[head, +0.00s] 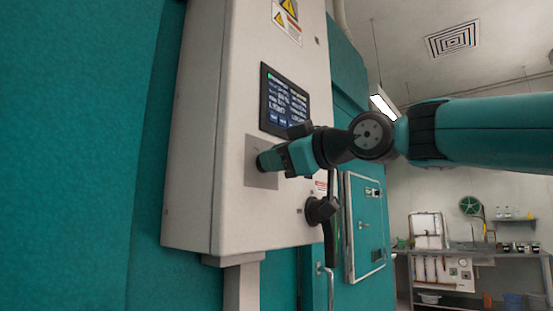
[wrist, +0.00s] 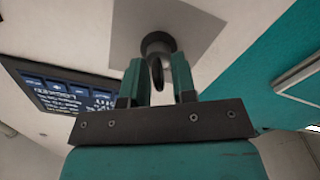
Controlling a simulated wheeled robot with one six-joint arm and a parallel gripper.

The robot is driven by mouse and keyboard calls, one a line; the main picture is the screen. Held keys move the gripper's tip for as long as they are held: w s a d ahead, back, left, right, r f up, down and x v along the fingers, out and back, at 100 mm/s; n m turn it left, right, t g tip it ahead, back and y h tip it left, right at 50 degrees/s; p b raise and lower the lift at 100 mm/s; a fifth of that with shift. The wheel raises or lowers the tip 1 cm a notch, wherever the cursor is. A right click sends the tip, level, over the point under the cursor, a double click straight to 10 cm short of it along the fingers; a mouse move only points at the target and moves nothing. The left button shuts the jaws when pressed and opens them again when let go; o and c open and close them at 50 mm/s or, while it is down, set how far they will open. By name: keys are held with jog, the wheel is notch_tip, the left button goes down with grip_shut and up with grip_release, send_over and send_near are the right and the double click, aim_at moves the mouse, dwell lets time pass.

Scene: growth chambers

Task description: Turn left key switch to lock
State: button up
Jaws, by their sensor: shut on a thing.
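The left key switch (wrist: 157,70) shows in the wrist view as a dark round collar with a narrow upright key part, set on a grey square plate (wrist: 178,18). In the head view the plate (head: 262,181) is on the front of the pale control box, below the screen, and my gripper hides the switch. My gripper (head: 268,160) reaches the plate from the right. In the wrist view its two green fingers (wrist: 157,78) stand on either side of the key, and it is shut on the key switch. The exact finger contact is hard to see.
The screen (head: 285,101) sits just above my gripper on the control box (head: 195,150). A black rotary handle (head: 321,210) sticks out at the lower right. A teal door (head: 366,225) is farther right. A bench (head: 460,252) stands in the background.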

jog(key=o, duration=0.6)
jog(key=b+v, duration=0.4)
jog(key=v, duration=1.3)
jog(key=shift+s+d+b, duration=0.1)
jog(key=shift+d+b, duration=0.05)
jog(key=shift+b, duration=0.2)
jog(key=shift+f, duration=0.15)
